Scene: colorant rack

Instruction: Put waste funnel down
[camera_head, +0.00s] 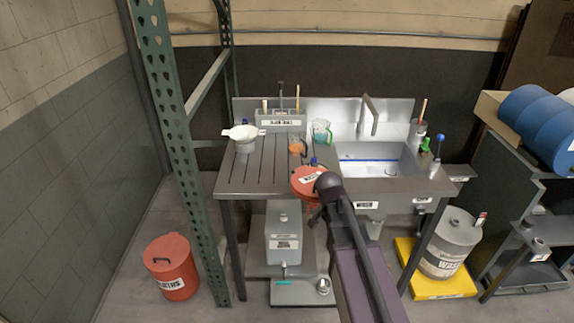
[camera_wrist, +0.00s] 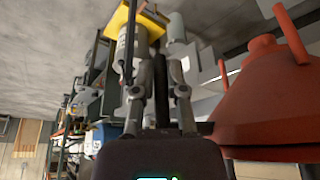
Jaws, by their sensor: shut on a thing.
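The waste funnel is an orange-red cone (camera_head: 306,179) with a white label, at the end of my arm in the head view. It hangs in the air before the front edge of the slatted bench. It fills the right side of the wrist view (camera_wrist: 262,105), tilted, with its narrow neck upward in the picture. My gripper (camera_wrist: 160,88) is shut on the funnel; the exact grip point is hard to make out. In the head view my arm covers the fingers. A grey waste drum (camera_head: 452,240) stands on a yellow tray (camera_head: 440,289) at the right.
The slatted bench (camera_head: 240,178) carries a white funnel (camera_head: 243,132) and beakers, with bare slats at its front left. A sink (camera_head: 375,160) is to the right. A red bin (camera_head: 172,268) and green rack post (camera_head: 180,150) are at left. Blue drums (camera_head: 540,115) sit at right.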

